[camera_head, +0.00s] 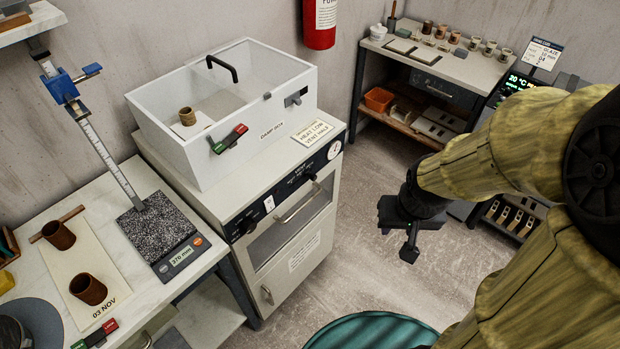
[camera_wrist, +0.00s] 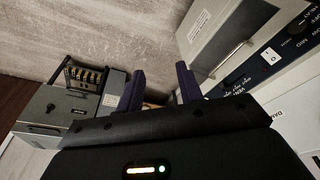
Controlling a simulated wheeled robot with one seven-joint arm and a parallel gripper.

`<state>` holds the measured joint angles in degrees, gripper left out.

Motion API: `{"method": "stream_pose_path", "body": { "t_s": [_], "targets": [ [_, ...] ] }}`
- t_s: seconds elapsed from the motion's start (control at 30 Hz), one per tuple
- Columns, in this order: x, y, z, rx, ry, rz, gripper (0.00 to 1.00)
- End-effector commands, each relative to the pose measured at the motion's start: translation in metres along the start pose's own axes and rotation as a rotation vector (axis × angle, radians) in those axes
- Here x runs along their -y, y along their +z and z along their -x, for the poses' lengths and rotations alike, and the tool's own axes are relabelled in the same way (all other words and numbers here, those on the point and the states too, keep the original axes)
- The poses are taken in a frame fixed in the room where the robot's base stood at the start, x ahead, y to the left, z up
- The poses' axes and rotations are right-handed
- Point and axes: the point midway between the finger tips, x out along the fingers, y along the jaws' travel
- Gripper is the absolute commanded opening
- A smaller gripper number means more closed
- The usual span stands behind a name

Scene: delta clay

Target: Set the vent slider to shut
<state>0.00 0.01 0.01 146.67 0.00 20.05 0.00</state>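The kiln-like cabinet (camera_head: 250,235) stands left of centre, with a black control panel (camera_head: 288,190) along its top front edge. The panel bears a VENT label and small controls. The vent slider's exact setting is too small to read. In the wrist view the panel (camera_wrist: 262,72) is at the upper right, with part of a vent label and a white switch (camera_wrist: 268,57). My gripper (camera_head: 409,250) hangs in free air right of the cabinet, apart from the panel. In the wrist view its two fingers (camera_wrist: 160,85) stand apart with nothing between them.
A white open-topped damp box (camera_head: 240,105) sits on the cabinet beside a sign (camera_head: 312,132) reading heat low, vent half. A door handle (camera_head: 298,205) sticks out below the panel. A teal round top (camera_head: 370,332) stands at the front. The floor (camera_head: 360,220) between is clear.

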Motion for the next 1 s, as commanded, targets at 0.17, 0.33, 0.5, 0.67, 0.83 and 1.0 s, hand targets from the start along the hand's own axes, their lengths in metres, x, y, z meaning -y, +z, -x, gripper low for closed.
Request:
{"method": "stream_pose_path", "body": {
  "t_s": [0.17,0.33,0.5,0.67,0.83,1.0],
  "targets": [
    [0.000,0.000,0.000,0.000,0.000,0.000,0.38],
    [-0.004,-0.005,-0.011,-0.027,0.010,0.015,0.41],
    [-0.018,-0.033,-0.054,-0.158,0.043,0.097,0.41],
    [-0.026,-0.074,-0.106,-0.359,0.049,0.241,0.41],
    [-0.017,-0.109,-0.152,-0.581,-0.009,0.399,0.41],
    [0.002,-0.129,-0.189,-0.801,-0.131,0.535,0.41]
  ]
}}
